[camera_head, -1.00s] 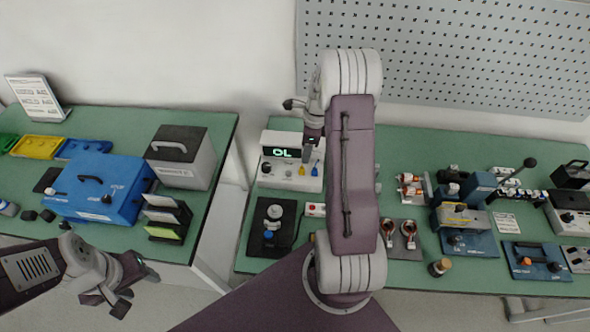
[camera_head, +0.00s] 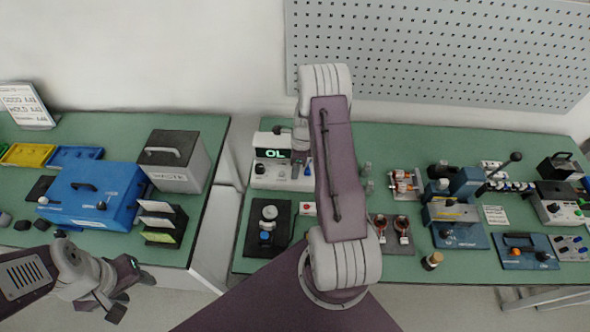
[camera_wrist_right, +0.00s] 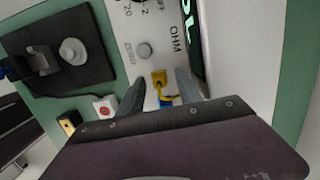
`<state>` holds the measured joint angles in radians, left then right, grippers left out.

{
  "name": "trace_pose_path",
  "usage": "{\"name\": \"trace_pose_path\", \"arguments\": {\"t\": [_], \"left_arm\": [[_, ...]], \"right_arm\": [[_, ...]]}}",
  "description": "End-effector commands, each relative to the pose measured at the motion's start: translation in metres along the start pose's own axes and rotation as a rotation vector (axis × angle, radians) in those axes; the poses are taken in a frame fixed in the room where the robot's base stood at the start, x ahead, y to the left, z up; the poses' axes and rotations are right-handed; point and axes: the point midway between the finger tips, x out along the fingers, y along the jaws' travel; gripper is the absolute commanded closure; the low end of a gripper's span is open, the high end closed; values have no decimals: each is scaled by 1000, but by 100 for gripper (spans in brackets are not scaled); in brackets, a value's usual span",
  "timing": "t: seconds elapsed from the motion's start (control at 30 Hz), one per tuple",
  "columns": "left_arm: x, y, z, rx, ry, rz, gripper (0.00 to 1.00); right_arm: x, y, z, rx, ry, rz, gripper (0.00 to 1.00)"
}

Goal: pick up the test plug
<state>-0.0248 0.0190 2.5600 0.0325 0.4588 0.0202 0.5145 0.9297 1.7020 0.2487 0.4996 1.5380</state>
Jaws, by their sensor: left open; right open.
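The white ohm meter (camera_head: 262,172) with a lit green display stands at the left end of the right bench. In the right wrist view, a yellow plug (camera_wrist_right: 159,78) with a yellow lead sits at the meter's front panel (camera_wrist_right: 120,20). My right gripper (camera_wrist_right: 160,82) is open, with one finger on each side of the yellow plug. I cannot tell whether they touch it. A blue piece (camera_wrist_right: 165,103) lies beyond, partly hidden by the gripper body. My left gripper (camera_head: 122,300) is open and empty in front of the left bench.
A black fixture (camera_head: 252,236) stands in front of the meter. A small box with a red button (camera_wrist_right: 104,107) lies near it. Copper-wound stators (camera_head: 402,226) and a blue press (camera_head: 468,184) are farther right. A gap separates the two benches.

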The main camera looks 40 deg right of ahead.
Motion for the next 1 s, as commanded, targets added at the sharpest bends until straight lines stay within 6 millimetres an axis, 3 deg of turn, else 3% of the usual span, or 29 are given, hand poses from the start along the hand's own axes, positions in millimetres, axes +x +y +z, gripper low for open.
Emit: {"name": "trace_pose_path", "arguments": {"t": [0.07,0.1,0.23,0.67,0.87,1.0], "left_arm": [[0,0,0,0,0,0,51],[0,0,0,0,0,0,51],[0,0,0,0,0,0,51],[2,0,0,0,0,0,51],[7,0,1,0,0,0,51],[13,0,1,0,0,0,51]], "right_arm": [[0,0,0,0,0,0,58],[0,0,0,0,0,0,64],[0,0,0,0,0,1,100],[-7,0,1,1,-1,0,100],[-38,-1,5,0,-1,-4,100],[-58,20,-13,4,0,-2,100]]}}
